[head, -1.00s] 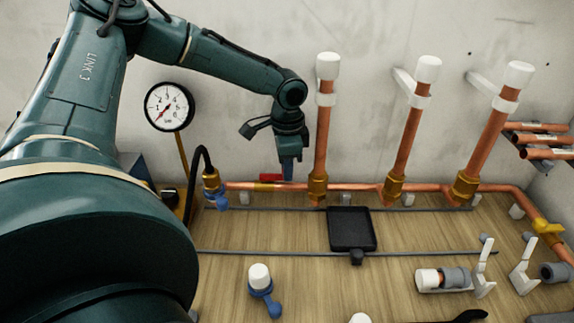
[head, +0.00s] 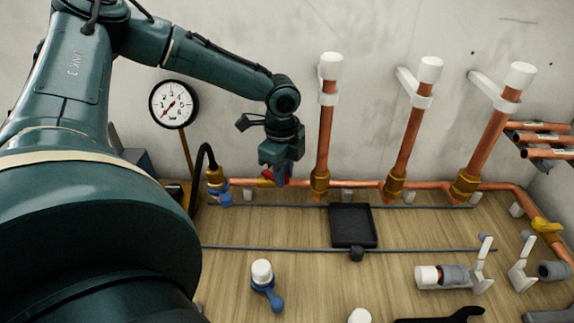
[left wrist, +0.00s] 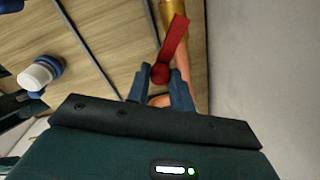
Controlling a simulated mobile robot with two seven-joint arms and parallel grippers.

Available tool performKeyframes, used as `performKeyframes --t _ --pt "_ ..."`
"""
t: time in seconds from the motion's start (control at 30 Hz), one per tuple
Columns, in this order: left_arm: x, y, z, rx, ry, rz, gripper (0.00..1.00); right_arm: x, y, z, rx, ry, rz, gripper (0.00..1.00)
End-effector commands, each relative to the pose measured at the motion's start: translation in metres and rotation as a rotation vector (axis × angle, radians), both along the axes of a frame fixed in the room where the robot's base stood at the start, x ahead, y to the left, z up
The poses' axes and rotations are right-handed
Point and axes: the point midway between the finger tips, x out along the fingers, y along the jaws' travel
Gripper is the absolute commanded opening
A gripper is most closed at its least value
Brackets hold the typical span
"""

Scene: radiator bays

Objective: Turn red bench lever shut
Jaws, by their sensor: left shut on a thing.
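The red lever (head: 266,179) sits on the copper pipe along the back of the bench, left of the uprights. My left gripper (head: 282,179) is down at it, pointing downward and partly covering it. In the left wrist view, the red lever (left wrist: 175,40) lies at a slant to the pipe, over a brass valve body (left wrist: 181,7). One rounded end of the lever is between the two fingertips of my left gripper (left wrist: 160,77), which is shut on it. My right gripper is not in view.
Three white-capped copper uprights (head: 325,130) stand right of the gripper. A pressure gauge (head: 174,104) and a black hose with a blue-handled fitting (head: 219,187) are left. A black tray (head: 353,226) and a white-capped blue-handled valve (head: 264,282) are on the bench.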

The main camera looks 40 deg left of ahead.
Motion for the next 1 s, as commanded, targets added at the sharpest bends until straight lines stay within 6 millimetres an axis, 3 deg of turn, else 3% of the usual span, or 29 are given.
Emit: performKeyframes --t 0.6,1.0 --pt "-0.03 0.008 0.002 -0.003 -0.001 -0.577 0.0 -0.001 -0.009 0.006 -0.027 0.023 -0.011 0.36" --pt "-0.041 0.018 0.001 -0.001 -0.001 -0.84 0.0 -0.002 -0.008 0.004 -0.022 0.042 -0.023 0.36"
